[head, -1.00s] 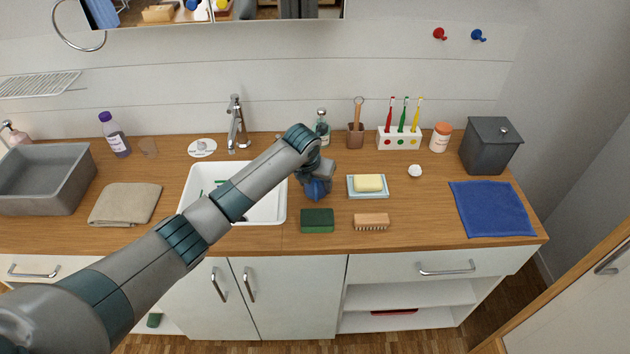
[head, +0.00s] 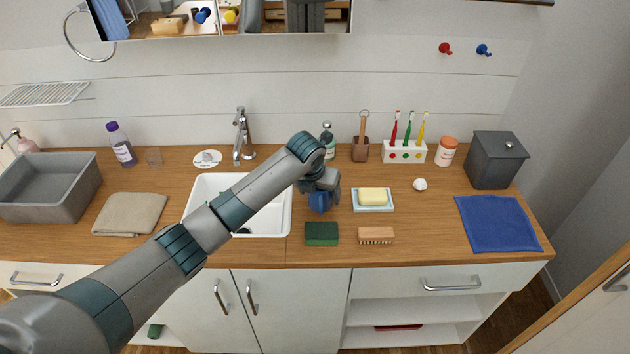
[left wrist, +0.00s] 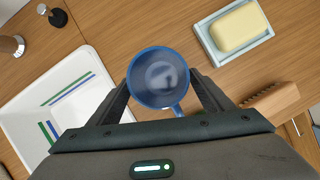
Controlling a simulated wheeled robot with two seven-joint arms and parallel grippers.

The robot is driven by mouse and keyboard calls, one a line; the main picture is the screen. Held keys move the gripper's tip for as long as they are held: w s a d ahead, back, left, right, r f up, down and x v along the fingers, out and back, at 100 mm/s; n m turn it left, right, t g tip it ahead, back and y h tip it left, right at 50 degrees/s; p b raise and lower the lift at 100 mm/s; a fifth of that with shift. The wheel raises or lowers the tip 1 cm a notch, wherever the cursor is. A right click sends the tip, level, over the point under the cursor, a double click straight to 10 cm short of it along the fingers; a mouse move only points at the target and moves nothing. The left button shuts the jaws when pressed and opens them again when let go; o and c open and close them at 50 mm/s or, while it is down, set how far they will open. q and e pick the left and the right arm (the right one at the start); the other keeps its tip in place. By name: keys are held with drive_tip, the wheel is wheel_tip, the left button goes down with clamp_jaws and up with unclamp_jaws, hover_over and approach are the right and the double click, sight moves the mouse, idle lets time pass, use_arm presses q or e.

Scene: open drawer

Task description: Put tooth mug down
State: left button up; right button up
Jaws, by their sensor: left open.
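The tooth mug is blue and appears to stand upright on the wooden counter, just right of the sink; in the head view its blue side (head: 320,203) shows below my left gripper (head: 324,183). In the left wrist view I look down into the mug (left wrist: 158,78), with its handle toward the gripper body. My left gripper (left wrist: 160,88) is open, with one finger on either side of the mug. Whether the fingers touch it I cannot tell. My right gripper is not in view.
The white sink (head: 268,222) lies left of the mug. A soap dish with soap (head: 373,209) is to the right. A green sponge (head: 321,234) and a wooden brush (head: 376,236) lie in front.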

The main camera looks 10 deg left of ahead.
use_arm(q)
drive_tip(key=b+v, duration=0.2)
drive_tip(key=v, duration=0.8)
idle(0.3)
